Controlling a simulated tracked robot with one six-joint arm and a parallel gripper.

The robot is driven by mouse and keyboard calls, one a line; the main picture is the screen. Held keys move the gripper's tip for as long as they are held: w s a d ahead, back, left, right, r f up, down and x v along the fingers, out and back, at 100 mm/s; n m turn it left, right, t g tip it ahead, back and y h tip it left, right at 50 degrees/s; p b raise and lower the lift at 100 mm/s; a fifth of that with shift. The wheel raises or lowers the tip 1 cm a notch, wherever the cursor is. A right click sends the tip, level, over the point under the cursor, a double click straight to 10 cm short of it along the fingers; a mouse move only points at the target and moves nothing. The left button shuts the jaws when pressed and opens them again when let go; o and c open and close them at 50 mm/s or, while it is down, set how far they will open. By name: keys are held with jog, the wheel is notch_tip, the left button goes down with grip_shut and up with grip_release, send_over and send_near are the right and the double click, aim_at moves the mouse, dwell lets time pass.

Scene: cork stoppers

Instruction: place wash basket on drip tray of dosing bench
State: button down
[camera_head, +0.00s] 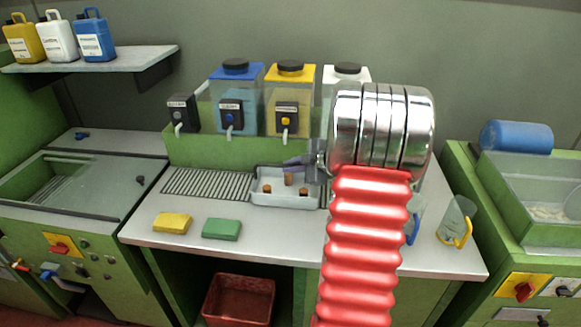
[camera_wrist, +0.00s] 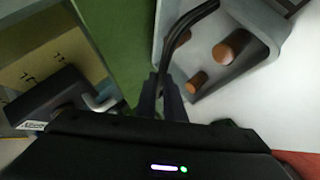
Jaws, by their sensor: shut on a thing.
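The wash basket (camera_head: 262,198) is a pale grey open box with a few brown corks inside. It stands out in front of the dispensers, over the right part of the slatted drip tray (camera_head: 205,184) of the dosing bench (camera_head: 150,229). I cannot tell whether it touches the slats. My gripper (camera_head: 305,161) is at the basket's back edge, shut on its dark handle. In the wrist view my gripper (camera_wrist: 163,98) has the dark handle between its fingers, with the basket (camera_wrist: 259,72) beyond at upper right. My arm hides the right end of the tray.
Blue, yellow and white dispensers (camera_head: 290,92) with spouts stand behind the drip tray. A yellow sponge (camera_head: 172,223) and a green sponge (camera_head: 221,229) lie at the bench front. A clear jug (camera_head: 456,217) stands on the right. A red bin (camera_head: 239,299) is below.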

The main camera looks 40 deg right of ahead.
jog(key=shift+f, duration=0.1)
jog(key=c, duration=1.9)
grip_release()
jog(key=shift+o, duration=0.2)
jog(key=v, duration=1.2)
